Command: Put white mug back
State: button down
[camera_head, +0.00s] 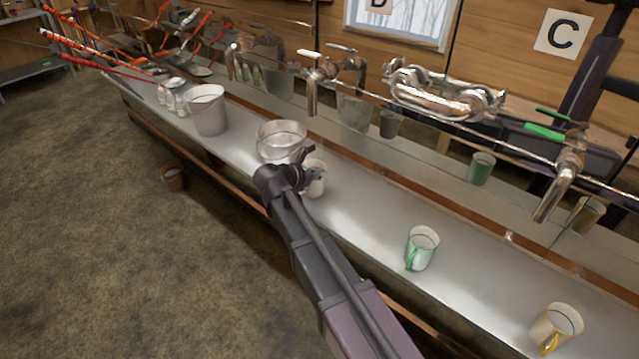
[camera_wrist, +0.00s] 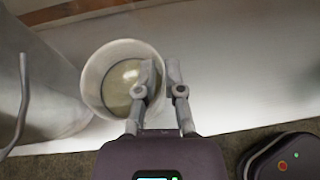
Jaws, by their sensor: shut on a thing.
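The white mug (camera_head: 316,184) is at the middle of the metal counter, partly hidden behind my gripper (camera_head: 303,160) in the head view. In the wrist view I look down into the mug (camera_wrist: 92,85), whose inside looks yellowish at the bottom. My gripper (camera_wrist: 164,75) is shut on the mug's right wall, with one finger inside the rim and the other outside. The mug looks roughly upright. I cannot tell whether its base touches the counter.
A clear pot (camera_head: 282,138) stands close to the mug's left, with a grey bucket (camera_head: 207,110) beyond. A green-trimmed mug (camera_head: 422,248) and a yellow-handled mug (camera_head: 556,328) stand to the right. Taps (camera_head: 313,85) overhang the counter's back. Bare counter (camera_head: 365,215) lies between the white and green-trimmed mugs.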

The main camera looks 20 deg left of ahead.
jog(key=shift+f+b, duration=0.9)
jog(key=shift+f, duration=0.35)
jog(key=c, duration=0.8)
grip_release()
jog(key=shift+f, duration=0.1)
jog(key=shift+o, duration=0.2)
jog(key=shift+r, duration=0.2)
jog(key=shift+s+a+r, duration=0.1)
jog(key=shift+s+r, duration=0.05)
jog(key=shift+s, duration=0.15)
jog(key=p+v, duration=0.5)
jog(key=v, duration=0.6)
jog(key=shift+s+a, duration=0.1)
